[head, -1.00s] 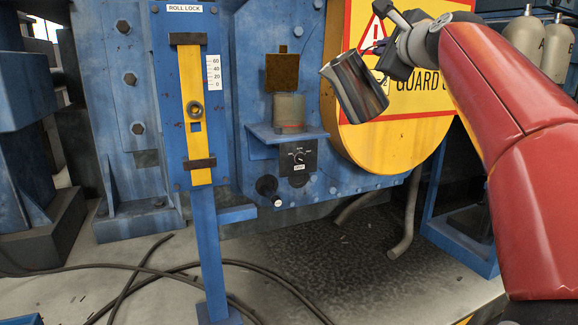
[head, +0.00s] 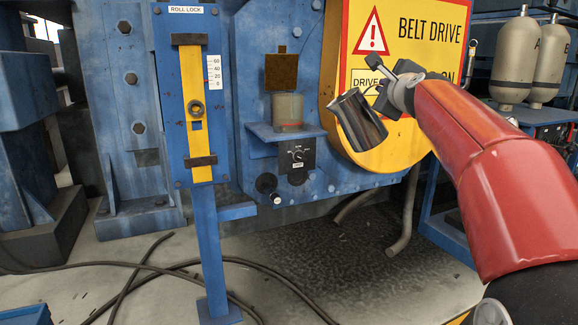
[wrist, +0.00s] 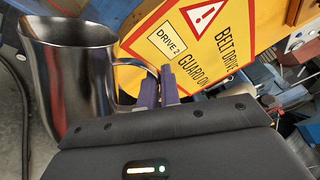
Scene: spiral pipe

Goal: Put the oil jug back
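The oil jug (head: 360,121) is a shiny metal pitcher with a handle and spout. It is held in the air, tilted with its top leaning left, in front of the yellow belt guard. In the wrist view the jug (wrist: 75,85) is at the left, and its handle runs between the fingers of my gripper (wrist: 164,88). My gripper (head: 382,97) is shut on that handle at the jug's right side. The fingertips are partly hidden by the handle and the gripper body. The place where the jug belongs cannot be told from these views.
A small blue shelf (head: 285,133) left of the jug carries a grey cylinder (head: 287,110). The yellow belt guard (head: 425,40) is close behind the jug. A blue roll lock post (head: 209,240) stands left. Hoses (head: 150,268) lie on the floor.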

